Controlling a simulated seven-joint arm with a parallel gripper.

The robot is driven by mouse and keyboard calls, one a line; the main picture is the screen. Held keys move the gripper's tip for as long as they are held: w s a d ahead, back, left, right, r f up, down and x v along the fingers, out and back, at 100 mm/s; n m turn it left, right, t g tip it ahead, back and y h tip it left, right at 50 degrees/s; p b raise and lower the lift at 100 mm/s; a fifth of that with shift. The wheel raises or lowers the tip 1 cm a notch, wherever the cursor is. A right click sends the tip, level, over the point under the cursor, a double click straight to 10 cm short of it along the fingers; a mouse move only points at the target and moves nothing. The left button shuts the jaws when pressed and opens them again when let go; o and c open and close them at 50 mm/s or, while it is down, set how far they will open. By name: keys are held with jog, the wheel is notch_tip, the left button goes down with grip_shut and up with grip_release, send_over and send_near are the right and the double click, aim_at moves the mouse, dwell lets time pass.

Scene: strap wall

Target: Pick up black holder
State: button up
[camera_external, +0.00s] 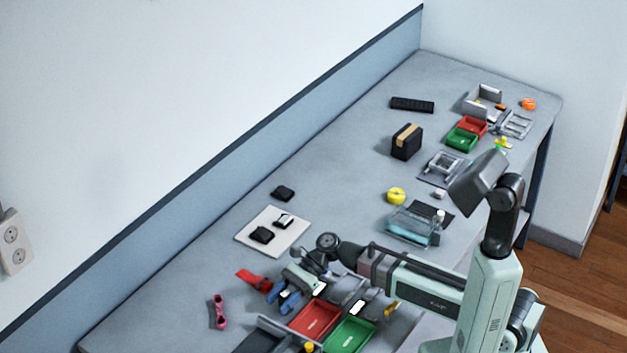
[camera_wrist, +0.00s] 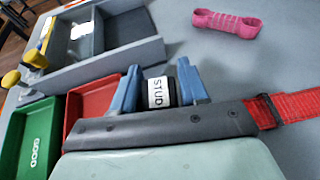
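In the wrist view, a small black block with a white STUD label (camera_wrist: 158,92) lies between the two blue fingers of my gripper (camera_wrist: 162,80); I take it as the black holder. It nearly fills the gap, but I cannot tell whether the fingers press on it. Its lower part is hidden behind the dark gripper body. In the external view, my gripper (camera_external: 283,296) is low over the near part of the table, beside a red strap (camera_external: 253,279). Two other small black pieces (camera_external: 262,235) sit on a white mat (camera_external: 248,238), and another (camera_external: 283,193) lies behind it.
A red tray (camera_external: 313,319) and a green tray (camera_external: 350,335) are close to my gripper. A grey divided box (camera_wrist: 110,45) and a pink strap piece (camera_wrist: 227,23) lie ahead in the wrist view. A black box with a tan band (camera_external: 407,141) stands farther back.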

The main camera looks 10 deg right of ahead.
jog(key=c, duration=0.7)
jog(key=shift+c, duration=0.2)
